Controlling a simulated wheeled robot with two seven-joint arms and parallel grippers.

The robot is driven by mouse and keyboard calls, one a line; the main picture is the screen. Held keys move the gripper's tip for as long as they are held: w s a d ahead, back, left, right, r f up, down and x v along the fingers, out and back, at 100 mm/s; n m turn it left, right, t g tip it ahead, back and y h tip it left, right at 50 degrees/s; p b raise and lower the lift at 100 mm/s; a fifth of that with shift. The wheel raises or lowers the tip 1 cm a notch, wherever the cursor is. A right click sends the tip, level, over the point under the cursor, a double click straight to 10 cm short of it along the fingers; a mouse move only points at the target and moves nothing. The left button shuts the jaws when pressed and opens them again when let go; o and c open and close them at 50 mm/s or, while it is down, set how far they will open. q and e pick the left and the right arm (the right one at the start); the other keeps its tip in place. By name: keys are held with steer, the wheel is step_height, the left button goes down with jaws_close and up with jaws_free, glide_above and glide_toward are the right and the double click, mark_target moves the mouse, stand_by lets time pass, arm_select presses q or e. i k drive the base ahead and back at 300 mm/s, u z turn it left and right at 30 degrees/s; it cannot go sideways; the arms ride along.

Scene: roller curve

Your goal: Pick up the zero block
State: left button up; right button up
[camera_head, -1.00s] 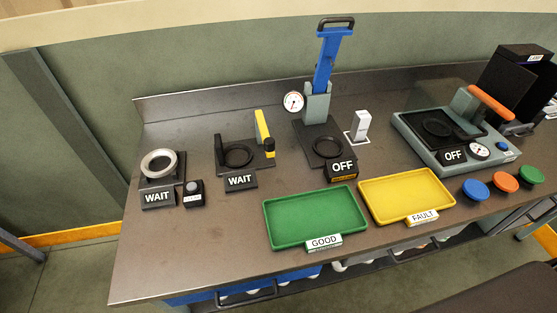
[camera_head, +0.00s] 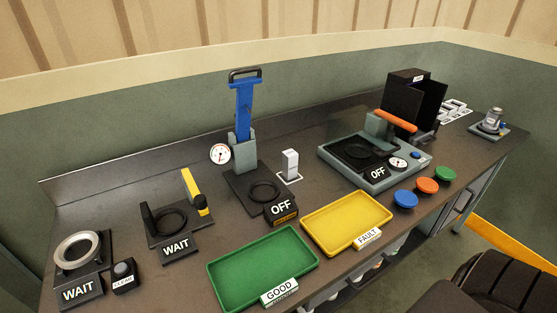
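A small pale grey upright block (camera_head: 290,163), which looks like the zero block, stands on a white-outlined mark on the bench. It is to the right of the press (camera_head: 242,140) with the blue lever and behind the yellow tray. It stands clear of both, with nothing touching it. No text can be read on it. Neither of my grippers shows in the head view.
On the dark bench (camera_head: 120,240), a green GOOD tray (camera_head: 225,262) and a yellow FAULT tray (camera_head: 318,243) lie in front. A grey-green device (camera_head: 335,163) with an orange handle stands right of the block. Blue, orange and green buttons (camera_head: 427,186) line the front edge.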

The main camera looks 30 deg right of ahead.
mark_target(290, 158)
steer(key=u, duration=2.15)
steer(key=k, duration=1)
steer(key=z, duration=1.55)
